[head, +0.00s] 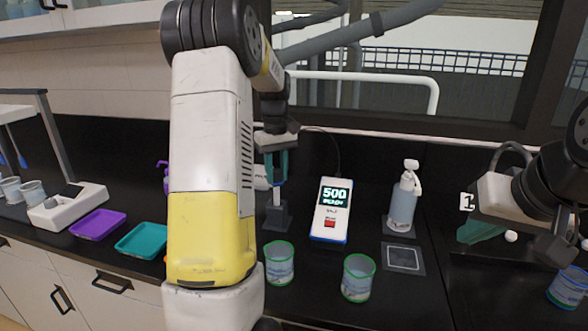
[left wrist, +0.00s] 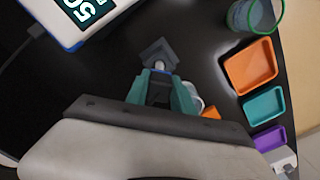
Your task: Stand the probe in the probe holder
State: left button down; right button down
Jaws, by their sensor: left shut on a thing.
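My left gripper (head: 277,182) is shut on the probe (head: 277,196), a pale upright stick between its teal fingers. A thin cable arches from the meter toward it. The dark grey probe holder (head: 277,217) stands directly below the probe. In the left wrist view, the teal fingers (left wrist: 162,92) point at the square holder (left wrist: 152,51), and the probe's pale, blue-ringed end (left wrist: 160,69) overlaps it. I cannot tell whether the tip is inside the holder or just above. My right gripper (head: 490,232) is at the far right, partly hidden; its opening is unclear.
The meter (head: 331,210) reading 500 stands right of the holder. Two green-rimmed beakers (head: 279,264) (head: 358,278) stand in front. A pump bottle (head: 403,205) is further right. Purple (head: 97,224), teal (head: 142,240) and orange (left wrist: 250,67) trays lie to the left.

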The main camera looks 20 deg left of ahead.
pick_arm(q)
jog(key=shift+f, duration=1.35)
jog(key=shift+c, duration=1.9)
grip_release()
jog(key=shift+r, duration=0.1)
jog(key=shift+r, duration=3.4)
